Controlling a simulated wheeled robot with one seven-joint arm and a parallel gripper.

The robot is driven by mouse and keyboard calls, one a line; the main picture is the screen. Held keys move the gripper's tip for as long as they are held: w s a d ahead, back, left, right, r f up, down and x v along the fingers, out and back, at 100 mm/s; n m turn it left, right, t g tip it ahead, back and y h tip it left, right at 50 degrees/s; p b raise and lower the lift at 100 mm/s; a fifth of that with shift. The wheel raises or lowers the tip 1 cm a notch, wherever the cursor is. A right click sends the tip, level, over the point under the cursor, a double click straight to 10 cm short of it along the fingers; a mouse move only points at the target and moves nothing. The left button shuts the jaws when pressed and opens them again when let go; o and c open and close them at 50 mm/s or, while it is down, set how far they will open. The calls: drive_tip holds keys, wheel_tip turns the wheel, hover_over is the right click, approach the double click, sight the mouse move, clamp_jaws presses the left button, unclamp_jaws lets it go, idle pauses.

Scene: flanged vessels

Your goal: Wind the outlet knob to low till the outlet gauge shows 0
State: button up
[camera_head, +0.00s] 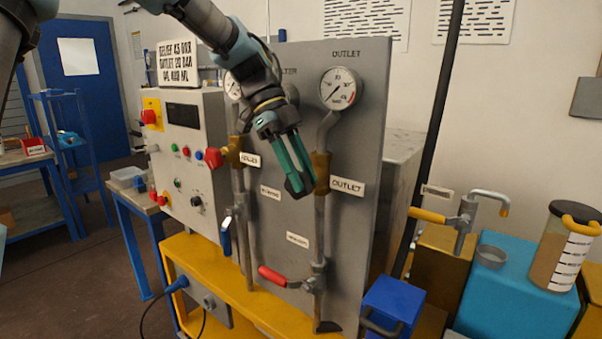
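The outlet gauge (341,88) is a round white dial under the word OUTLET, high on the grey panel (350,140). Its needle is too small to read surely. A bent pipe runs from it down to a brass valve body (321,172), beside the OUTLET label (347,186). No outlet knob shows clearly; my gripper may hide it. My gripper (298,188) points downward in front of the panel, its green-padded fingers just left of the brass body. The fingers lie close together; whether they are shut or touch anything cannot be told.
A red knob (213,157) on another brass valve stands to the left. Blue (226,236) and red (272,276) lever handles are lower on the pipes. A control box (186,150) is at left, a yellow frame (255,300) below. A dark post (436,130) stands right of the panel.

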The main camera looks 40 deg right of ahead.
drive_tip(key=b+v, duration=0.2)
drive_tip(key=v, duration=0.8)
drive_tip(key=shift+w+r, duration=0.2)
drive_tip(key=shift+r, duration=0.15)
drive_tip(key=shift+a, duration=0.1)
drive_tip(key=w+a+f+n+t, duration=0.2)
drive_tip(key=w+a+f+n, duration=0.3)
drive_tip(key=a+f+n, duration=0.3)
drive_tip(key=w+a+f+n+t, duration=0.2)
drive_tip(key=w+a+f+n, duration=0.35)
drive_tip(key=a+n, duration=0.3)
drive_tip(key=s+a+f+n+t, duration=0.1)
drive_tip(key=s+a+f+n, duration=0.1)
drive_tip(key=a+f+n, duration=0.2)
drive_tip(key=s+a+f+n+t+y, duration=0.1)
drive_tip(key=a+f+n, duration=0.3)
drive_tip(key=a, duration=0.7)
drive_tip(key=s+a+f+n+t, duration=0.1)
drive_tip(key=s+a+f+n, duration=0.2)
drive_tip(key=a+n, duration=0.4)
drive_tip(key=shift+s+a+f+t, duration=0.25)
drive_tip(key=shift+a+f+t, duration=0.15)
drive_tip(key=shift+a+f, duration=0.25)
